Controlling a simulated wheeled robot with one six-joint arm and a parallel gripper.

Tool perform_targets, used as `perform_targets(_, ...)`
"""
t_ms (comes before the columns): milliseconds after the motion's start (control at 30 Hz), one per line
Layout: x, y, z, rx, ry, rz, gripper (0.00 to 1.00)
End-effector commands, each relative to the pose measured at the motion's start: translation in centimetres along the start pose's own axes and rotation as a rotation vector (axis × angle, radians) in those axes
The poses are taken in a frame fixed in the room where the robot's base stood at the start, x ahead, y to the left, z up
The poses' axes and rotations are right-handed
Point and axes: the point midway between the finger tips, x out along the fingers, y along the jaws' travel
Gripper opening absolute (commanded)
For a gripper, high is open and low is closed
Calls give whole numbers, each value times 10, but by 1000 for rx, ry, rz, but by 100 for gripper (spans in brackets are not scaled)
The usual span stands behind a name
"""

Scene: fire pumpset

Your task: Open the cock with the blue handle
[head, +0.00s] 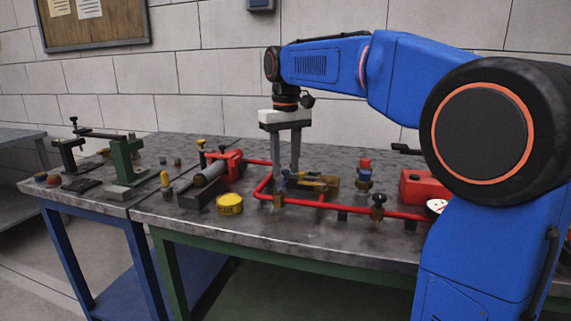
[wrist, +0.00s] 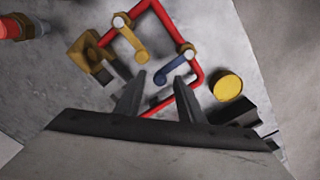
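The cock with the blue handle (wrist: 174,67) sits on the red pipe in the wrist view; the handle runs from its pale pivot down and left. In the head view a little blue (head: 286,176) shows near my fingertips. My gripper (wrist: 160,77) is open, pointing down, with its fingers apart. In the wrist view the free end of the blue handle appears between the fingertips; whether they touch it I cannot tell. My gripper also shows above the pipe in the head view (head: 285,171).
A cock with a yellow handle (wrist: 131,38) is close by on the same red pipe (wrist: 199,78). A yellow round cap (head: 230,204) lies nearer the bench's front edge. A red vise-like part (head: 224,163) stands left of my gripper. A brass valve (head: 378,201) rises at right.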

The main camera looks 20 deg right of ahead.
Motion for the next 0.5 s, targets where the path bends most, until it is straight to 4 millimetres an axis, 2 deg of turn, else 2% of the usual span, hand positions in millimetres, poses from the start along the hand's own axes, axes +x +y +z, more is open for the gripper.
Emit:
perform_targets(267, 1, 0, 0, 0, 1, 0, 35)
perform_targets(400, 1, 0, 0, 0, 1, 0, 2)
perform_targets(500, 1, 0, 0, 0, 0, 0, 0)
